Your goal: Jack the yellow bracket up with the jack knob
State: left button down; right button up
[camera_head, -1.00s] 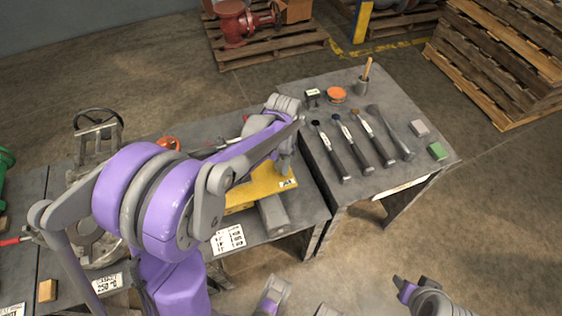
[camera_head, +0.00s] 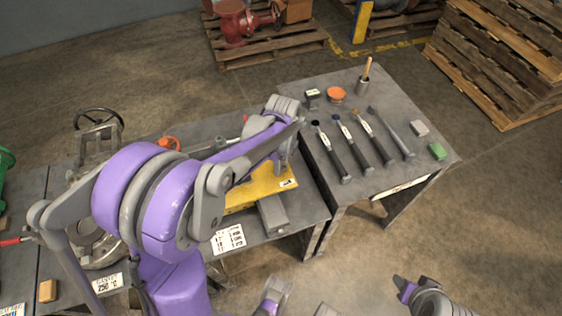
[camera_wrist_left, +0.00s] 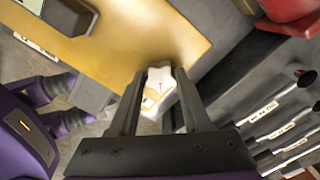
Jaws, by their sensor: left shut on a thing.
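The yellow bracket (camera_head: 262,188) lies on the grey workbench in the head view, partly hidden by my left arm. In the left wrist view the yellow bracket (camera_wrist_left: 130,38) fills the upper left. The jack knob (camera_wrist_left: 158,88) is a pale, lobed knob beside the bracket's edge. My left gripper (camera_wrist_left: 155,95) is shut on it, one finger on each side. In the head view my left gripper (camera_head: 284,158) points down at the bracket's far edge, and the knob is hidden there. How far the bracket is raised is not clear.
A grey block (camera_head: 272,214) stands at the bracket's near side. The right-hand table (camera_head: 385,92) holds several long-handled tools, an orange dish (camera_head: 337,94), a cup with a wooden handle (camera_head: 363,86) and a green block (camera_head: 437,151). A handwheel fixture (camera_head: 98,125) stands at left.

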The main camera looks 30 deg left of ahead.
pick_arm(q)
jog(key=m, duration=0.6)
jog(key=shift+s+d+m, duration=0.1)
jog(key=shift+m, duration=0.2)
jog(key=m, duration=0.5)
jog(key=shift+m, duration=0.3)
jog(key=shift+c, duration=1.8)
grip_release()
jog(key=shift+r, duration=0.1)
notch_tip(320, 180, up, 11)
jog(key=p, duration=0.2)
jog(key=shift+f, duration=0.2)
